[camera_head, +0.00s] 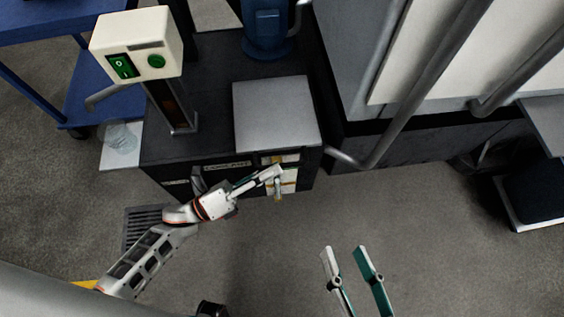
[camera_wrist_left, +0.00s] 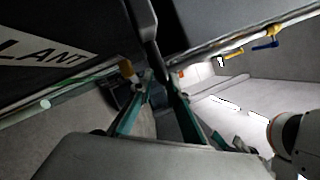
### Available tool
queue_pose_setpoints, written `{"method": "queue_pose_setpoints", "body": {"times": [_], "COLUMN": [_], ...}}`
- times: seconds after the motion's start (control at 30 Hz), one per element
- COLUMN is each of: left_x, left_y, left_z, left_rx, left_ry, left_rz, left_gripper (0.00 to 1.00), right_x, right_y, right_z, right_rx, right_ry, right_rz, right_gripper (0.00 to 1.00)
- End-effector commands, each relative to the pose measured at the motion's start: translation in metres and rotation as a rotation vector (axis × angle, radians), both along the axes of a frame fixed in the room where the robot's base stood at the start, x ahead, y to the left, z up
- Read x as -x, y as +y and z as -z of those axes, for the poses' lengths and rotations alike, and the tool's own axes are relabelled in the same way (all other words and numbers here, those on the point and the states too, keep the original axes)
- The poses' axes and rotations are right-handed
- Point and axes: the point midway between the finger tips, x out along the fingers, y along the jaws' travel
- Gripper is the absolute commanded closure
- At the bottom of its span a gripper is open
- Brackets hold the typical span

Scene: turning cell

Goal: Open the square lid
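The square lid (camera_head: 275,112) is a flat grey plate lying closed on top of the dark cabinet in the head view. My left gripper (camera_head: 274,176) is at the cabinet's front, just below the lid's near edge. In the left wrist view, its two fingers (camera_wrist_left: 162,82) are apart, with a dark upright part beyond and above the tips. I cannot tell whether they touch it. A grey plate-like surface (camera_wrist_left: 225,22) spans the upper right there; it may be the lid. My right gripper (camera_head: 345,252) is open and empty above the floor, right of the left arm.
A white control box (camera_head: 136,44) with green switches stands on a post at the cabinet's left. A blue pump-like unit (camera_head: 267,32) is behind the lid. A machine with a curved pipe (camera_head: 420,85) is at the right.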

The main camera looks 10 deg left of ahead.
Motion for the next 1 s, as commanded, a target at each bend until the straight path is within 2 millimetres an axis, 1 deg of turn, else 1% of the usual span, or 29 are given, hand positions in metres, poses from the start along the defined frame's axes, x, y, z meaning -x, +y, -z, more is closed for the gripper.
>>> {"method": "queue_pose_setpoints", "body": {"times": [0.03, 0.1, 0.23, 0.57, 0.6, 0.63, 0.67, 0.87, 1.0], "left_x": [-0.005, -0.009, -0.016, -0.018, -0.018, -0.018, -0.018, -0.018, -0.02], "left_y": [-0.007, -0.013, -0.022, -0.026, -0.026, -0.026, -0.026, -0.026, -0.025], "left_z": [-0.002, -0.003, -0.005, -0.006, -0.006, -0.006, -0.006, -0.007, -0.014], "left_rx": [0.003, 0.002, 0.002, 0.001, 0.001, 0.001, 0.001, 0.002, 0.005], "left_ry": [-0.001, 0.001, 0.003, 0.004, 0.004, 0.004, 0.004, 0.004, 0.01], "left_rz": [0.0, 0.0, -0.001, 0.0, 0.0, 0.0, 0.0, -0.001, 0.0], "left_gripper": [0.84, 0.84, 0.84, 0.84, 0.89, 0.97, 1.0, 1.0, 1.0], "right_x": [0.0, 0.0, 0.0, 0.0, 0.0, 0.0, 0.0, 0.0, -0.003], "right_y": [0.0, 0.0, 0.0, 0.0, 0.0, 0.0, 0.0, 0.0, -0.001], "right_z": [0.0, 0.001, 0.001, 0.001, 0.001, 0.001, 0.001, 0.0, -0.006], "right_rx": [-0.001, -0.002, -0.005, -0.006, -0.006, -0.006, -0.006, -0.006, 0.017], "right_ry": [0.001, 0.002, 0.002, 0.002, 0.002, 0.002, 0.002, 0.0, -0.016], "right_rz": [0.0, 0.001, 0.002, 0.003, 0.003, 0.003, 0.003, 0.003, -0.006], "right_gripper": [0.6, 0.6, 0.6, 0.6, 0.6, 0.6, 0.6, 0.6, 0.6]}}
